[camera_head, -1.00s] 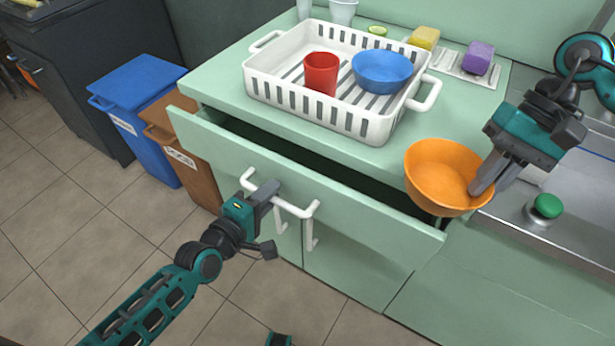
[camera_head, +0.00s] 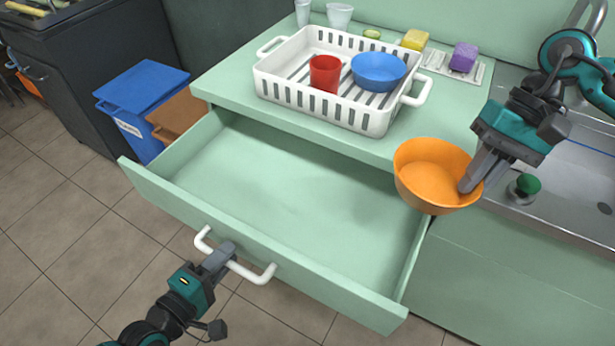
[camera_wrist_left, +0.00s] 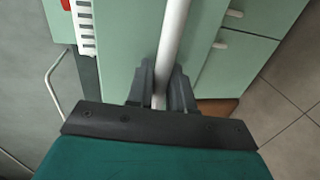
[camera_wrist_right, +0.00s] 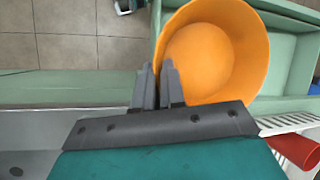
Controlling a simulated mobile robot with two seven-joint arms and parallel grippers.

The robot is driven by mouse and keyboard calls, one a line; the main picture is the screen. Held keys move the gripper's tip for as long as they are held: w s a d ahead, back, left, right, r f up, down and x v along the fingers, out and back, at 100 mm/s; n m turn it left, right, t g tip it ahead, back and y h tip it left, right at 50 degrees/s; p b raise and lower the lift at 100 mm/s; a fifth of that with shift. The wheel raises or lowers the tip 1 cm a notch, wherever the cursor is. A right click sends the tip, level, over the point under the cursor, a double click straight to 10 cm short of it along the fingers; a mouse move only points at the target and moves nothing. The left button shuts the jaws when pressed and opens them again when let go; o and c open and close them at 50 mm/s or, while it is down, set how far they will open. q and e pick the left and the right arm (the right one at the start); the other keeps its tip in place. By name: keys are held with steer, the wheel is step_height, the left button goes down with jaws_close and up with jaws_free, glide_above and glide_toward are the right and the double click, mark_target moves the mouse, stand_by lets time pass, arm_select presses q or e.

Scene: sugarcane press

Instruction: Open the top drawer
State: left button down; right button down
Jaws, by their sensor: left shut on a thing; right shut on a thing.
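The top drawer (camera_head: 270,185) is pulled well out from the green cabinet, and its inside is empty. Its white bar handle (camera_head: 255,272) is on the drawer front. My left gripper (camera_head: 224,256) is shut on the handle; in the left wrist view the handle (camera_wrist_left: 175,40) runs between the fingers. My right gripper (camera_head: 470,182) is shut on the rim of an orange bowl (camera_head: 425,170) and holds it beside the counter's right front, near the drawer's right rear corner. In the right wrist view the bowl (camera_wrist_right: 215,50) is beyond the fingers.
A white dish rack (camera_head: 345,112) with a red cup (camera_head: 325,73) and a blue bowl (camera_head: 379,70) stands on the counter. Sponges and clear cups are behind it. A metal sink (camera_head: 570,190) is at right, bins (camera_head: 140,100) at left. Floor in front is clear.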

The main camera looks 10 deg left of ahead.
arm_select(q)
steer(key=c, duration=1.2)
jaws_free()
steer(key=shift+o, duration=0.2)
steer(key=shift+s, duration=0.15)
steer(key=p+v, duration=0.1)
steer(key=v, duration=1)
steer(key=shift+s, duration=0.35)
arm_select(e)
steer(key=shift+r, duration=0.75)
arm_select(q)
steer(key=shift+a+r, duration=0.1)
steer(key=shift+a, duration=0.05)
steer(key=shift+s, duration=0.1)
